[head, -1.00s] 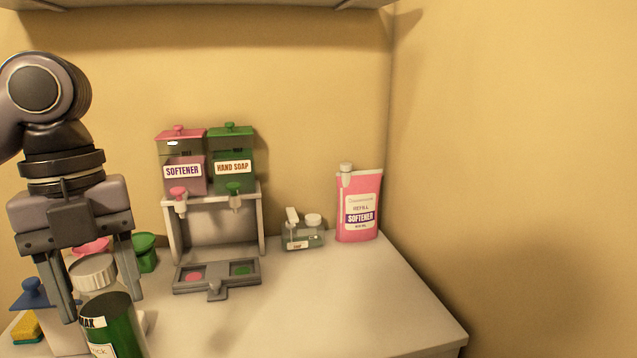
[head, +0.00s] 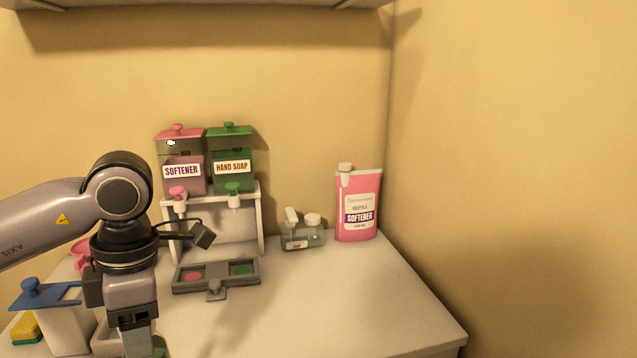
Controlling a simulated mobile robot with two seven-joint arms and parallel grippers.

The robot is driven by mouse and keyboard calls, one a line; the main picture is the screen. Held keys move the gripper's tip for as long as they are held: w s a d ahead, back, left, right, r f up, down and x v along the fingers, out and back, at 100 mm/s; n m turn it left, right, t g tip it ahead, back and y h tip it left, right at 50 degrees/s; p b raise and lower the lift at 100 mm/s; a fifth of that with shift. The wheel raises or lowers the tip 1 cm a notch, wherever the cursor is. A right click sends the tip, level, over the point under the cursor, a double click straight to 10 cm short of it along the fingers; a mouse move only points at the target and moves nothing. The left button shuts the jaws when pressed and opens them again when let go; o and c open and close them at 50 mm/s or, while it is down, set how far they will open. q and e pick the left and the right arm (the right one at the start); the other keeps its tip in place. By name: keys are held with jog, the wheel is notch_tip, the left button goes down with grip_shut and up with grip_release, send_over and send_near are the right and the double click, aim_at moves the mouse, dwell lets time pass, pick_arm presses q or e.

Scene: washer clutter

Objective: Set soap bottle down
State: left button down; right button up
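My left gripper (head: 138,350) points down at the bottom edge of the head view, left of the dispenser stand. Its fingertips are cut off by the frame, so I cannot tell whether it is open or shut. A sliver of green (head: 160,346) shows beside the fingers; it may be part of the green bottle, which is otherwise out of sight. A small squat soap bottle (head: 303,236) with a white cap and a label stands upright on the counter right of the stand, well apart from the gripper. My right gripper is not in view.
The dispenser stand (head: 259,224) holds a pink softener tank (head: 182,152) and a green hand soap tank (head: 231,150). A pink refill pouch (head: 360,205) stands in the corner. A blue-lidded container (head: 60,325) and sponge (head: 27,328) are at left. The counter's right front (head: 340,310) is clear.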

pick_arm(q)
jog(key=f+m, duration=0.1)
jog(key=m, duration=0.1)
jog(key=f+m, duration=0.1)
jog(key=m, duration=0.1)
jog(key=f+m, duration=0.1)
jog(key=m, duration=0.1)
jog(key=shift+w+f+m+t, duration=0.2)
jog(key=shift+m+t, duration=0.2)
notch_tip(320, 180, down, 3)
jog(key=m, duration=0.6)
jog(key=shift+w+d+t, duration=0.1)
jog(key=shift+d+t, duration=0.05)
jog(key=shift+t, duration=0.25)
notch_tip(320, 180, down, 3)
jog(key=m, duration=0.6)
jog(key=shift+d+m+h, duration=0.1)
jog(key=shift+m+h, duration=0.2)
jog(key=shift+m, duration=0.1)
notch_tip(320, 180, down, 2)
jog(key=m, duration=0.4)
jog(key=shift+d+f+m+t+h, duration=0.1)
jog(key=shift+m+t+h, duration=0.2)
jog(key=shift+m, duration=0.1)
jog(key=shift+d, duration=0.1)
